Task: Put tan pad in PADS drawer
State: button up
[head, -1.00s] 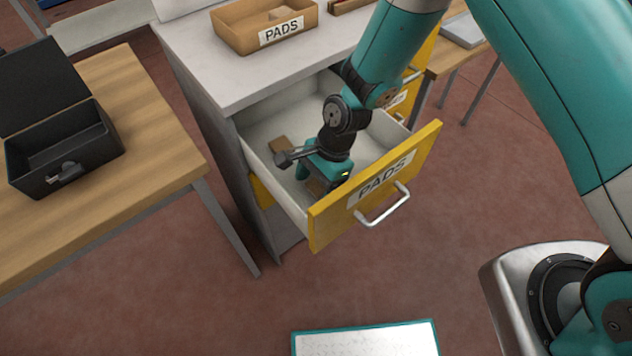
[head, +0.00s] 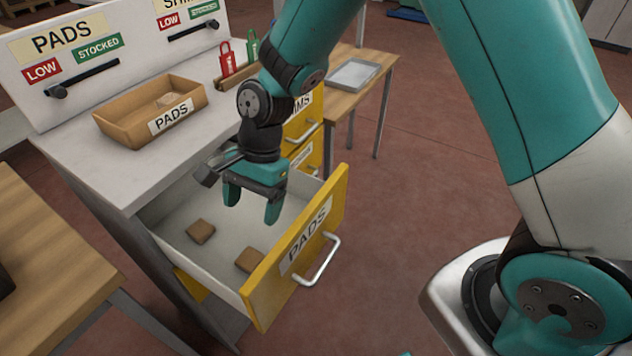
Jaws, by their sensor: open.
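The yellow-fronted PADS drawer (head: 262,293) is pulled open. Two tan pads lie on its pale floor: one pad (head: 200,231) toward the left, and one pad (head: 249,260) near the front panel. My gripper (head: 252,212) is open and empty, pointing down above the drawer, its fingertips apart from both pads. My arm hides part of the drawer's back right.
Below a board (head: 62,62) with LOW and STOCKED labels, red (head: 226,62) and green tags stand on the cabinet top. A wooden table (head: 45,275) is at left. A side table with a grey tray (head: 353,74) is behind. Open floor lies right of the drawer.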

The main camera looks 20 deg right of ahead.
jog(key=s+d+r+n+t, duration=0.1)
jog(key=s+d+r+n, duration=0.3)
jog(key=s+r+n, duration=0.4)
jog(key=s+d+r+n+t, duration=0.1)
jog(key=s+d+r+n, duration=0.3)
jog(key=s+r+n, duration=0.4)
jog(key=shift+s+r+n, duration=0.25)
jog(key=shift+r+n, duration=0.45)
jog(key=shift+r, duration=0.25)
